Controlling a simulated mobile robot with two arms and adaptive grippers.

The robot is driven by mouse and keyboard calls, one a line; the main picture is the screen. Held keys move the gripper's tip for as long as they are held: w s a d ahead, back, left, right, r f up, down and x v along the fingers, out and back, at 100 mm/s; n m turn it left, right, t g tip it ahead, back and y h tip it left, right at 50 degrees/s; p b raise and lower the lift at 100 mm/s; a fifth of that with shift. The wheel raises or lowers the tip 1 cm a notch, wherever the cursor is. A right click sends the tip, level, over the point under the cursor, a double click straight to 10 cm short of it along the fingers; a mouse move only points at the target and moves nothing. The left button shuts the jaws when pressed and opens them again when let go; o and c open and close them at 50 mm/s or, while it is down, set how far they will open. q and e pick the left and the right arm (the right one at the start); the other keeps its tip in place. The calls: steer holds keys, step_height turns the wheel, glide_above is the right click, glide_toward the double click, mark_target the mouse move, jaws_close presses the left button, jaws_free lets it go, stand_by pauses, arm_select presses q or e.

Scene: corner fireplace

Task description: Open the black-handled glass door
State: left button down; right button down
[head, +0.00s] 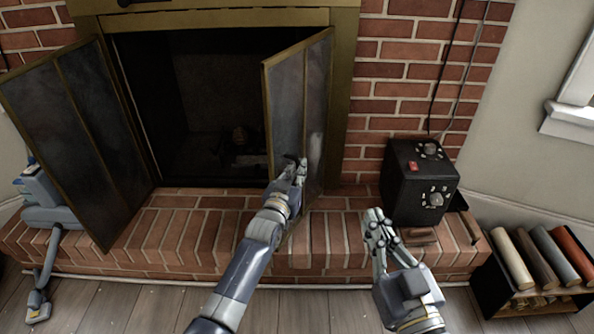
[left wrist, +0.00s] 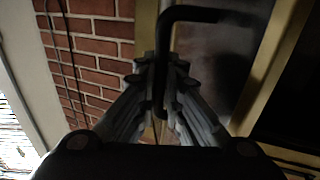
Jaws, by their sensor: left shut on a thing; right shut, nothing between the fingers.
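The fireplace has two glass doors with brass frames. The right glass door (head: 289,105) stands swung partly outward from the firebox, with the left glass door (head: 80,110) swung wide open on the other side. In the left wrist view, the black handle (left wrist: 190,14) is a bent bar running down between the fingers of my left gripper (left wrist: 165,90). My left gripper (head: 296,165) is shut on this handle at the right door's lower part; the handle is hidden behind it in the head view. My right gripper (head: 376,228) is shut and empty, in front of the hearth.
A black box with dials (head: 420,180) stands on the brick hearth (head: 180,235), right of the door. A rack with rolled items (head: 535,262) is on the floor at the right. A grey-blue device (head: 45,205) stands at the left. The firebox (head: 205,110) is dark inside.

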arm_select(q)
steer(key=shift+s+f, duration=0.15)
steer(key=shift+f, duration=0.3)
steer(key=c, duration=2)
jaws_free()
steer(key=shift+a, duration=0.1)
steer(key=shift+o, duration=0.2)
steer(key=shift+s+a+r, duration=0.1)
steer(key=shift+s+r, duration=0.05)
steer(key=shift+r, duration=0.2)
steer(key=v, duration=1.2)
